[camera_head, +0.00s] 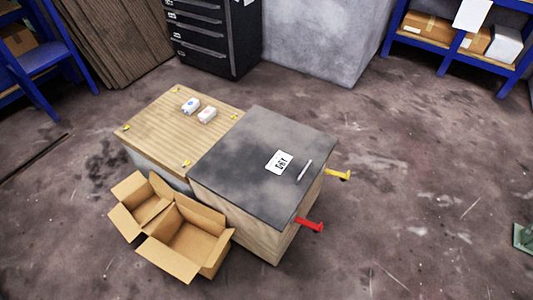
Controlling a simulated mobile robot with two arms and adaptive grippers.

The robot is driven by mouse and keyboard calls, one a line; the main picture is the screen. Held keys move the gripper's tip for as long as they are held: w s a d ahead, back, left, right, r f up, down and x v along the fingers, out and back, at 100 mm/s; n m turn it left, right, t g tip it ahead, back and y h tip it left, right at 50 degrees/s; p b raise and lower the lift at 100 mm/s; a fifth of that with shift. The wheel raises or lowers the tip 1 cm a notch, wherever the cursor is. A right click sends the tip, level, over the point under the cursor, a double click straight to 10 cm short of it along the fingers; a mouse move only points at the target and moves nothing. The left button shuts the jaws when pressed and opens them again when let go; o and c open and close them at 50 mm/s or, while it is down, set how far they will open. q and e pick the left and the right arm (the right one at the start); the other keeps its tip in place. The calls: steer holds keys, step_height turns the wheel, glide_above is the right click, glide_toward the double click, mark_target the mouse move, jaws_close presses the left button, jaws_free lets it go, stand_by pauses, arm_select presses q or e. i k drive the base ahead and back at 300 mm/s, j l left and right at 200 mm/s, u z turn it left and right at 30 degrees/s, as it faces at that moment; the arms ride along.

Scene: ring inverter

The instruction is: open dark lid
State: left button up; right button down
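The dark lid (235,158) is a grey-black flat panel lying closed on top of a wooden crate (245,222) in the middle of the head view. It carries a white label (279,162) with dark lettering and a thin metal handle (305,170) near its right edge. The crate's inside is hidden under the lid. Neither of my grippers shows in the head view.
A crate with a light wooden top (165,125) stands against the left side, bearing two small boxes (198,110). Open cardboard boxes (187,243) sit in front. Yellow (339,175) and red (311,224) parts stick out right.

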mark_target(265, 165)
steer(key=u, duration=0.45)
steer(key=l+u, duration=0.4)
steer(key=i+l+u, duration=0.1)
steer(key=l+u, duration=0.65)
steer(key=k+l, duration=0.05)
